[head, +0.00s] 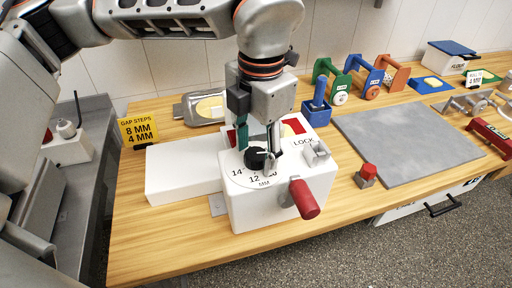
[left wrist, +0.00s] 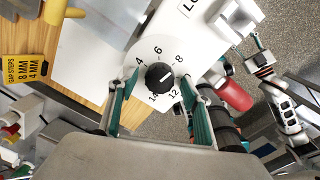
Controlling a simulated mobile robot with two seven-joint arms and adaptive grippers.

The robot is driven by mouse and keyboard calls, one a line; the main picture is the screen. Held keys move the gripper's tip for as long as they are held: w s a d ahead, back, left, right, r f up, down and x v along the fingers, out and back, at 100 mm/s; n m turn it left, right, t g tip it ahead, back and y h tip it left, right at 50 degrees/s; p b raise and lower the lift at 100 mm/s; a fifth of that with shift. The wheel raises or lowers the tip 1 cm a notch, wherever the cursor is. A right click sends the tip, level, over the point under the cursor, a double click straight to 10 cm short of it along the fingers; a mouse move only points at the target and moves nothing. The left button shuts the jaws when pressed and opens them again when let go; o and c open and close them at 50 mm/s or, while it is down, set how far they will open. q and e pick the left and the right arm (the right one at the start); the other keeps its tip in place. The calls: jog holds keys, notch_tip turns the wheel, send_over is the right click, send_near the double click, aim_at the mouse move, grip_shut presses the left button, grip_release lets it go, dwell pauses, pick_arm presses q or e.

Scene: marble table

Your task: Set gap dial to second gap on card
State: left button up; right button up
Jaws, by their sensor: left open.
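The gap dial (head: 258,158) is a black knob on the top face of a white machine (head: 245,205). In the left wrist view the dial (left wrist: 159,77) sits in a ring of numbers including 4, 6, 8, 12 and 14. A white mark on the knob seems to point between 8 and 12. The yellow card (head: 138,131) reads "GAP STEPS 8 MM 4 MM". My left gripper (head: 258,150) points down over the dial, its open fingers on either side of it; contact is unclear. My right gripper (left wrist: 258,50) shows small at the upper right of the left wrist view, jaws unclear.
A red-handled crank (head: 304,199) sticks out of the machine's front, and a lock lever (head: 317,150) stands on its right. Rollers and trays line the back.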

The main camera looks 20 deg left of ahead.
pick_arm(q)
jog(key=c, duration=1.1)
jog(key=shift+c, duration=0.2)
pick_arm(e)
jog(key=shift+s+f, duration=0.1)
jog(key=shift+f, duration=0.2)
jog(key=shift+f, duration=0.15)
